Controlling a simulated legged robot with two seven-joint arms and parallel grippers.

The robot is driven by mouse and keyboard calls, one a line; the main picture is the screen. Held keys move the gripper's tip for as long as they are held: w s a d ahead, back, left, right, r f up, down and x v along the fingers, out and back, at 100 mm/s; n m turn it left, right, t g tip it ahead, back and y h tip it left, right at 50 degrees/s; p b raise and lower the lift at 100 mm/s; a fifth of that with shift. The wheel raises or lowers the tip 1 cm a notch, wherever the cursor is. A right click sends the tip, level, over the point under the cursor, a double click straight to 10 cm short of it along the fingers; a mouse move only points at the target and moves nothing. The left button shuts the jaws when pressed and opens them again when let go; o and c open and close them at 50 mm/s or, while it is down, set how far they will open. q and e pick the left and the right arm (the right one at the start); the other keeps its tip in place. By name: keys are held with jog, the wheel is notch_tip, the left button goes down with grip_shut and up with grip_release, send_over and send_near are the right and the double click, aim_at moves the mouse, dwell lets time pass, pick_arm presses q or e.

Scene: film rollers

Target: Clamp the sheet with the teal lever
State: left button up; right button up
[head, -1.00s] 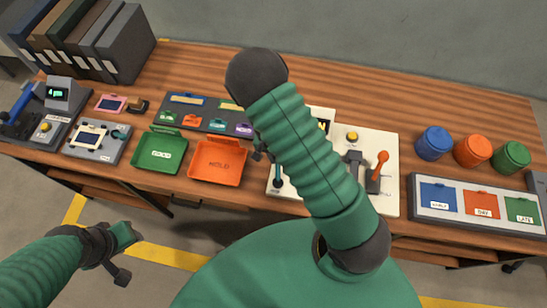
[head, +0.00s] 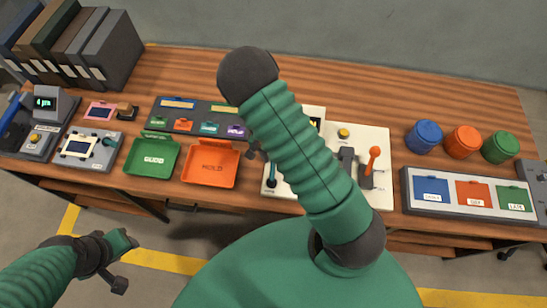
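A white panel (head: 378,140) stands mid-table, partly hidden by my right arm. A teal-and-dark lever (head: 271,174) stands upright near its left edge. A grey device (head: 94,164) at the left holds a cream-framed dark sheet (head: 79,147) and has a small teal knob or lever (head: 108,142) at its right. I cannot tell which one the task means. My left gripper (head: 122,262) is open and empty, low at the left in front of the table, apart from both. My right gripper is mostly hidden behind its arm; a dark part (head: 252,149) shows near the panel's left edge.
A green tray (head: 151,157) and an orange tray (head: 211,165) lie between the grey device and panel. An orange lever (head: 373,157) and yellow button (head: 343,132) are on the panel. Blue (head: 425,136), orange and green canisters stand at the right.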

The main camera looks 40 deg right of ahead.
notch_tip(320, 180, up, 16)
jog(key=w+a, duration=0.1)
jog(key=w, duration=0.1)
jog(key=shift+w+a+r, duration=0.2)
jog(key=shift+w+a, duration=0.15)
jog(key=shift+a, duration=0.05)
